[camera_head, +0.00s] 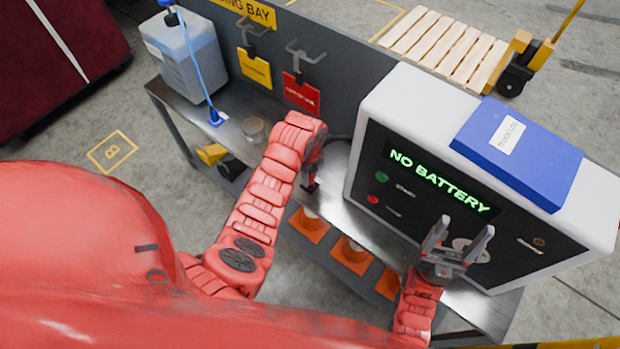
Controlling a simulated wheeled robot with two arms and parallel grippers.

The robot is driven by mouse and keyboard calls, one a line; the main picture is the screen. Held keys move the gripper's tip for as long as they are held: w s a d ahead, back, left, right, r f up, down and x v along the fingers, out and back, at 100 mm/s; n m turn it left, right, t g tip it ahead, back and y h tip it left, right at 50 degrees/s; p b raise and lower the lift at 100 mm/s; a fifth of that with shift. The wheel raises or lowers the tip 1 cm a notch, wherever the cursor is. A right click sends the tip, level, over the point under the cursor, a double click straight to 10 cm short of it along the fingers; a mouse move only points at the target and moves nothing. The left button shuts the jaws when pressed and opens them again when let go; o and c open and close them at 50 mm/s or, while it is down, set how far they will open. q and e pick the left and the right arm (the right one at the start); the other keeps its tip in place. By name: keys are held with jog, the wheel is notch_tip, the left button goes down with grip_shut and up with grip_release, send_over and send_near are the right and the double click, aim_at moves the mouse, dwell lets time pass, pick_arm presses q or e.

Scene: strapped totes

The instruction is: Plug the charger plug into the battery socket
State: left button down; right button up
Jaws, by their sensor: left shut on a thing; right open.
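The charger is a large white box (401,95) with a black front panel on the bench, and its green screen (440,180) reads "NO BATTERY". My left gripper (312,180) points down just left of the charger, over the bench top. It is shut on a small dark thing, probably the charger plug, mostly hidden by the gripper and wrist. A dark cable seems to show behind the wrist. My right gripper (463,238) is open and empty in front of the lower part of the charger panel. I cannot make out a battery socket.
A blue binder (550,165) lies on the charger. Yellow (255,70) and red (301,93) tags hang behind. Orange cones (309,224) sit on the lower shelf.

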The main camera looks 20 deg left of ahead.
pick_arm(q)
jog(key=shift+r+p, duration=0.4)
jog(key=shift+r, duration=1.6)
